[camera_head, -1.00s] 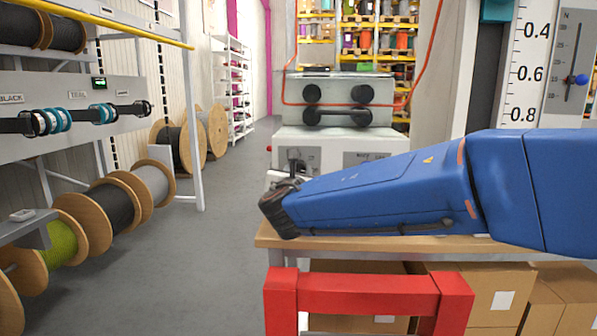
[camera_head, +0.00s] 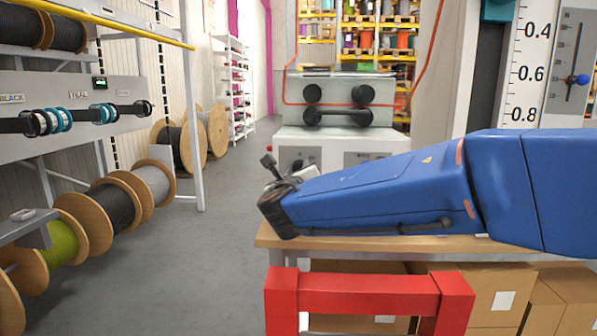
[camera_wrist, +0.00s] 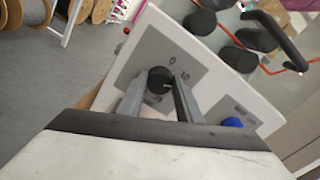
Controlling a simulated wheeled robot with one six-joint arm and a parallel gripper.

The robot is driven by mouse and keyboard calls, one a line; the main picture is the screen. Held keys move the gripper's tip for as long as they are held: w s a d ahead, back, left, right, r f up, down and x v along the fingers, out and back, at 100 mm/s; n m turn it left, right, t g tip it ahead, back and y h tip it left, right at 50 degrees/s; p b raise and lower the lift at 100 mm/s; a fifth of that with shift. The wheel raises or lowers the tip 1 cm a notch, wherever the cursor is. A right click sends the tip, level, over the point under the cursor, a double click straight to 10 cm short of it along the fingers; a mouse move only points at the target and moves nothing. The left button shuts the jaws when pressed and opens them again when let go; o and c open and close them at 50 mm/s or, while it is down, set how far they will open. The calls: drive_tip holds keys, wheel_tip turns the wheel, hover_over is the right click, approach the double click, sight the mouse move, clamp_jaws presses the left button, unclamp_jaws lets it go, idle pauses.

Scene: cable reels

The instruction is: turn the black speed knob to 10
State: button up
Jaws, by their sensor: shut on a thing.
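The black speed knob (camera_wrist: 159,78) shows in the wrist view on the grey dial plate (camera_wrist: 190,62) of a white machine panel. My gripper (camera_wrist: 160,84) has one finger on either side of the knob and is shut on it. A pale mark on the knob's face points roughly right in the picture. Digits are printed beside the knob, but they are small and hard to read. In the head view my gripper (camera_head: 280,187) is at the machine's front, and my blue arm hides the lower part of the panel. The knob cannot be made out there.
Black rollers (camera_head: 338,117) and an orange cable are above. A wooden table (camera_head: 262,236) is below my arm. Cable reels (camera_head: 110,206) stand left, with clear floor between.

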drive_tip(key=shift+n, duration=1.1)
drive_tip(key=o, duration=1)
drive_tip(key=shift+o, duration=0.2)
drive_tip(key=shift+s+a, duration=0.1)
drive_tip(key=shift+s, duration=0.05)
drive_tip(key=s, duration=1.7)
drive_tip(key=shift+a, duration=0.25)
drive_tip(key=shift+s, duration=0.1)
